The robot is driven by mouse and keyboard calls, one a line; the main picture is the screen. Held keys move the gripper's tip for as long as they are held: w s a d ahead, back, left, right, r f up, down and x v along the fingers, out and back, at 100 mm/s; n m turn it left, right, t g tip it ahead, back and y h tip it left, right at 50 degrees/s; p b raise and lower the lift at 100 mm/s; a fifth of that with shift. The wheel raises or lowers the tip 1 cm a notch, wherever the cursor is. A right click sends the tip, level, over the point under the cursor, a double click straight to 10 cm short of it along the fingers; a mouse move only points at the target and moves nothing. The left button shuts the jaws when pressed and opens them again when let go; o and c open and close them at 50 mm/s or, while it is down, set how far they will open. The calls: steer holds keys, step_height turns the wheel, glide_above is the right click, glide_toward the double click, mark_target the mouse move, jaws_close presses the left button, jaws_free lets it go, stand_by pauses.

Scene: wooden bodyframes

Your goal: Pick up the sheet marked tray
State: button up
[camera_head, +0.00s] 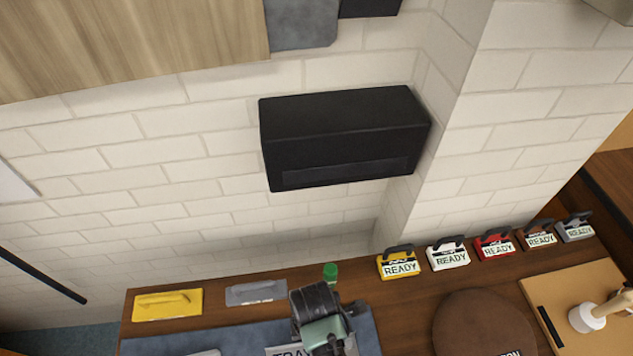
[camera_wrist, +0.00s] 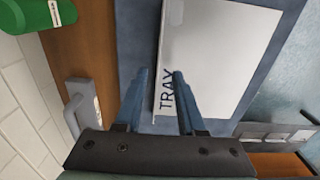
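The white sheet marked TRAY (camera_wrist: 225,55) lies on a blue-grey mat (camera_wrist: 133,40). In the head view only a strip of the sheet with part of its lettering shows (camera_head: 283,350) at the bottom edge, partly hidden by my arm. My gripper (camera_wrist: 161,73) is open, with its two blue fingers apart. In the wrist view the right finger overlaps the lettered corner of the sheet and the left finger is over the mat, with the sheet's edge between them. I cannot tell whether either finger touches the sheet.
A green object (camera_head: 330,273) stands behind my gripper. A yellow handled block (camera_head: 168,305) and a grey one (camera_head: 256,292) lie to the left. Several READY-marked blocks, including a yellow one (camera_head: 399,264), line the wall. A round brown board (camera_head: 480,325) is at right. A black box (camera_head: 343,138) hangs above.

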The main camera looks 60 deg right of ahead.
steer(key=shift+w+f, duration=0.1)
steer(key=shift+f, duration=1.4)
jaws_close()
